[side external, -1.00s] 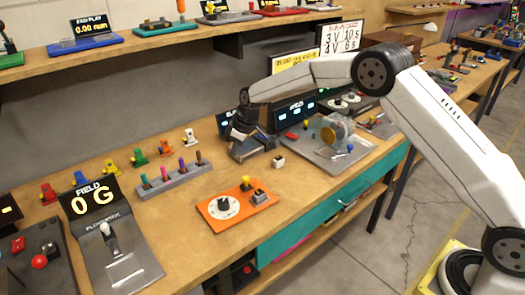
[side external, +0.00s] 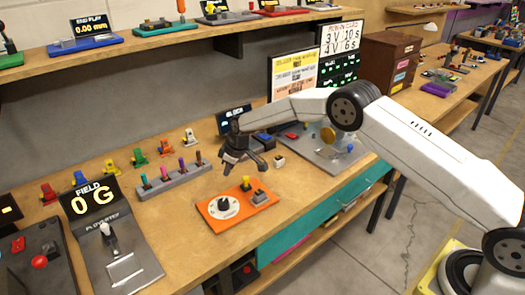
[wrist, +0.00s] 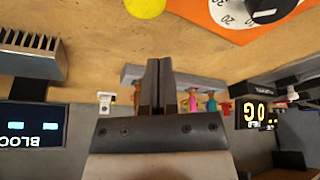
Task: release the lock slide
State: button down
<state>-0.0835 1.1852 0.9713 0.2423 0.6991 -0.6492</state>
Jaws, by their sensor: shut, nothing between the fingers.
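I cannot tell for sure which part is the lock slide. A grey panel (side external: 125,265) marked FIELD, with a display reading 0 G (side external: 94,200), stands at the lower left in the side view. It has an upright lever with a pale knob (side external: 106,230); the display also shows in the wrist view (wrist: 256,113). My gripper (side external: 262,170) is in the air above the bench, behind the orange board with a dial (side external: 225,207). Its fingers (wrist: 158,75) are shut and empty in the wrist view. The orange board's edge shows there too (wrist: 215,30).
A grey rack with coloured pegs (side external: 175,182) lies left of my gripper. A small white-topped block (side external: 279,161) and a grey plate with a round disc (side external: 325,150) lie to the right. Bare wood lies between the rack and the orange board. A shelf (side external: 200,30) runs above.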

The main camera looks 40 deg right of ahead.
aim_at(240, 188)
jog(key=shift+w+a+f, duration=0.1)
jog(key=shift+f, duration=0.35)
jog(key=shift+s+d+r, duration=0.1)
jog(key=shift+s+d, duration=0.45)
jog(key=shift+s, duration=0.3)
jog(key=shift+s+d, duration=0.55)
jog(key=shift+s, duration=0.25)
jog(key=shift+d, duration=0.1)
jog(key=shift+s+d, duration=0.1)
jog(key=shift+d, duration=1.4)
jog(key=shift+a, duration=0.1)
